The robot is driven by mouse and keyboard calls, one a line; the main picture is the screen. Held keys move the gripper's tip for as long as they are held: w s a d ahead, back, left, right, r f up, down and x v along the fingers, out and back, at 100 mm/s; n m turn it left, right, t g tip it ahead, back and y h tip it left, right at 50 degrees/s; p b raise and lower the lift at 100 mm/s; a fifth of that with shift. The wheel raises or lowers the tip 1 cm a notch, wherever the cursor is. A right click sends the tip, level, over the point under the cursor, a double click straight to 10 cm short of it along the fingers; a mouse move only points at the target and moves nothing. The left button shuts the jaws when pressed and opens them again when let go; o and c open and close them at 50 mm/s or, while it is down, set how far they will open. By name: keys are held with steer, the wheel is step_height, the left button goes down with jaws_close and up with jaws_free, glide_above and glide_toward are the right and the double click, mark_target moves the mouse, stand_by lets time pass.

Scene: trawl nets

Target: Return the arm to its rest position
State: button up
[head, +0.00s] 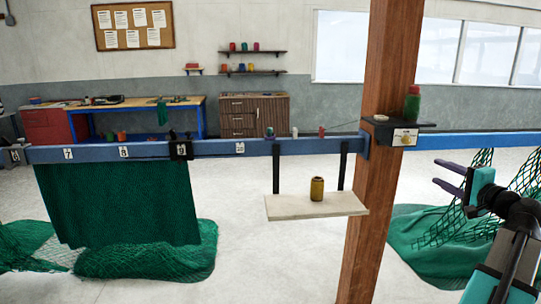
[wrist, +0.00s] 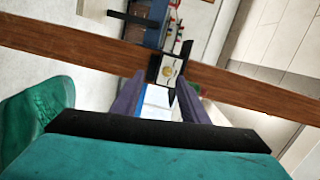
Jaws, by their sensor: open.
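My gripper (head: 450,177) is at the right of the head view, to the right of the brown wooden post (head: 382,130). Its two purple fingers are apart and point left towards the post. Nothing shows between them. In the wrist view my gripper (wrist: 157,88) is also open and empty, with the post (wrist: 70,45) running across the picture beyond the fingertips. A small black shelf (head: 425,125) on the post carries a green bottle (head: 412,107) and has a white dial plate (head: 404,137) at its front.
A blue rail (head: 100,151) with number tags runs across, and green netting (head: 120,200) hangs from it. A hanging pale shelf (head: 290,206) holds a yellow-brown container (head: 317,189). More green net (head: 420,240) lies near my arm. A workbench (head: 140,108) and cabinet (head: 254,114) stand at the back.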

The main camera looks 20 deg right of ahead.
steer(key=w+a+f+n+g+y, duration=0.2)
steer(key=w+a+f+y, duration=0.5)
steer(key=w+a+f, duration=1.3)
steer(key=w+a+f+n+g+y, duration=0.2)
steer(key=a+f+g, duration=0.1)
steer(key=a+f, duration=1)
steer(key=w+a+f+n+g+y, duration=0.2)
steer(key=a+f+g, duration=0.2)
steer(key=a+f, duration=0.95)
steer(key=s+a+f+n+g, duration=0.6)
steer(key=s+a+f+g, duration=0.2)
steer(key=s+a+f, duration=1.2)
steer(key=s+a+f+n+g+h, duration=0.2)
steer(key=s+a+f+g, duration=0.1)
steer(key=s+f, duration=0.45)
steer(key=s+d+f+n+g+h, duration=0.2)
steer(key=s+d+n+h, duration=0.3)
steer(key=s+d, duration=0.3)
steer(key=shift+s+d+f+g, duration=0.15)
steer(key=shift+s+f+g, duration=0.3)
steer(key=shift+s, duration=1.3)
